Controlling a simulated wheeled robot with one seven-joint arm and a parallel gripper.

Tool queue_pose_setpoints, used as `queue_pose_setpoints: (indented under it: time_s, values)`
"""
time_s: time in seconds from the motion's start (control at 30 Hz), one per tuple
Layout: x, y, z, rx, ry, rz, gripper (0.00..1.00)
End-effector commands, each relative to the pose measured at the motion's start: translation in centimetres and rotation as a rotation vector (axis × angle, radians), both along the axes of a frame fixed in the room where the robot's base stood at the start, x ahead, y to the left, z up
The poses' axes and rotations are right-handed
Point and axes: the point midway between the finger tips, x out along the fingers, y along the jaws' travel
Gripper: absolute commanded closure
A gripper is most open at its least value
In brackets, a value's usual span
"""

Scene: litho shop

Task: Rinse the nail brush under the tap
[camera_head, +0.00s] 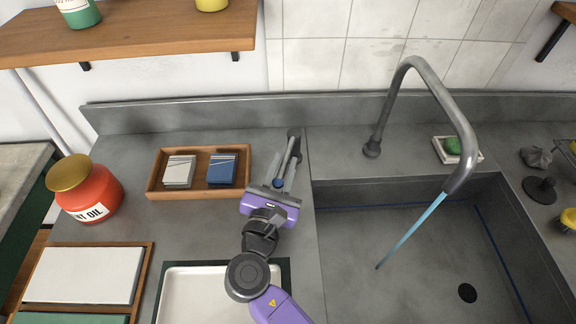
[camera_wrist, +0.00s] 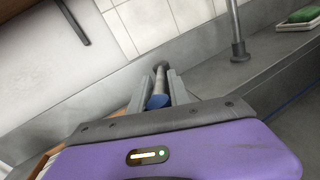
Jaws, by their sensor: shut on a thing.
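My gripper (camera_head: 284,172) is shut on a grey lever with a blue end (camera_head: 278,183), left of the sink; the lever also shows between the fingers in the wrist view (camera_wrist: 158,101). The lever runs back to a short grey post (camera_head: 294,134). The grey tap (camera_head: 408,68) arches over the sink (camera_head: 400,235), and a blue stream of water (camera_head: 412,230) falls from its spout into the basin. A green block (camera_head: 453,146) lies on a white dish behind the sink; I cannot tell whether it is soap or a brush. I cannot make out the nail brush for certain.
A wooden tray (camera_head: 152,184) with grey and blue blocks stands left of my gripper. A red jar (camera_head: 90,190) stands further left. A white tray (camera_head: 205,268) lies in front. A crumpled grey cloth (camera_head: 536,157) and a dark disc (camera_head: 539,189) sit right of the sink.

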Motion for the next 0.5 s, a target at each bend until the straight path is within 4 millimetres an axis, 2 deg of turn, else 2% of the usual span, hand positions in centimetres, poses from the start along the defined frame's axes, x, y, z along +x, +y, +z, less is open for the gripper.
queue_pose_setpoints:
  time_s: [0.4,0.43,0.5]
  values:
    - [-0.03,0.12,-0.13,-0.001,0.001,-0.025,1.0]
    - [-0.03,0.12,-0.13,-0.001,0.001,-0.025,0.74]
    - [-0.03,0.12,-0.12,-0.001,0.001,-0.025,0.65]
